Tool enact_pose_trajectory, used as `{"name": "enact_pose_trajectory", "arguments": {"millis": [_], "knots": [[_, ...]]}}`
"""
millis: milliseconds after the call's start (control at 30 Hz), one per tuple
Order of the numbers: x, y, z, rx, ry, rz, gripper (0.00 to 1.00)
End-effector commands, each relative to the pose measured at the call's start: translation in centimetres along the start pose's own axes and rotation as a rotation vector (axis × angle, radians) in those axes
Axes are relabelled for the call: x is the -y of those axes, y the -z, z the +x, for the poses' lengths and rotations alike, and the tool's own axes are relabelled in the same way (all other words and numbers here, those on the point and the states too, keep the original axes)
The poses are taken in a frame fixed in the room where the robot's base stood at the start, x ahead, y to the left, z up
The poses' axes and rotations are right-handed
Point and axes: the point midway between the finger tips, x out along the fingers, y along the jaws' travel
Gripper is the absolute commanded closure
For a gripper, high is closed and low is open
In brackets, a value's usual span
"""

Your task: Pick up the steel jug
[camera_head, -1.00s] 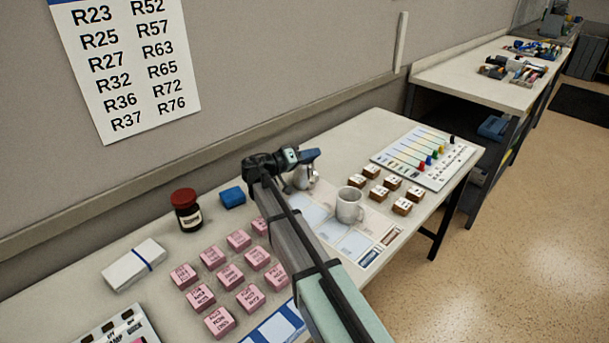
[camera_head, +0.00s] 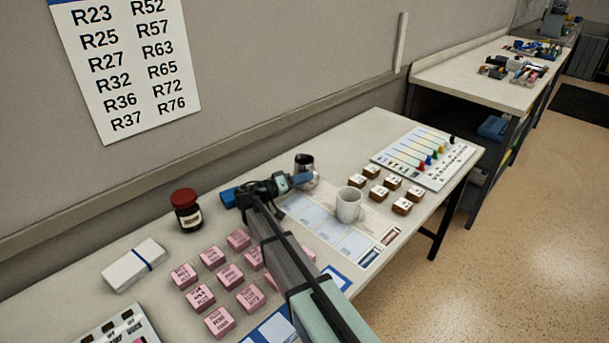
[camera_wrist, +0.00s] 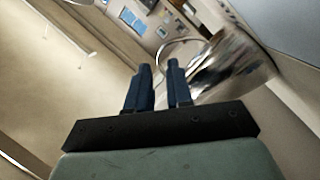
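The steel jug (camera_head: 304,164) stands upright on the table, behind the white mug, with its lower part hidden by my gripper (camera_head: 302,181). In the wrist view the shiny jug (camera_wrist: 232,62) is to the right of the fingers, and its thin curved handle loops toward them. My gripper (camera_wrist: 159,67) shows two blue fingers with a gap between them. The near end of the handle appears in line with this gap; I cannot tell whether a finger touches it.
A white mug (camera_head: 349,205) stands on the printed mat (camera_head: 325,229), just right of my gripper. Several brown-sided blocks (camera_head: 381,193) lie beyond it.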

Motion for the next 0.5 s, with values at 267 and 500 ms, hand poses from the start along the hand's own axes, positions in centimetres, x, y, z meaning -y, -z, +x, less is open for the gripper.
{"name": "enact_pose_trajectory", "arguments": {"millis": [267,500], "knots": [[0.0,0.0,1.6,0.0,0.001,-0.001,0.8],[0.0,0.0,5.0,0.001,0.001,-0.001,0.8]]}}
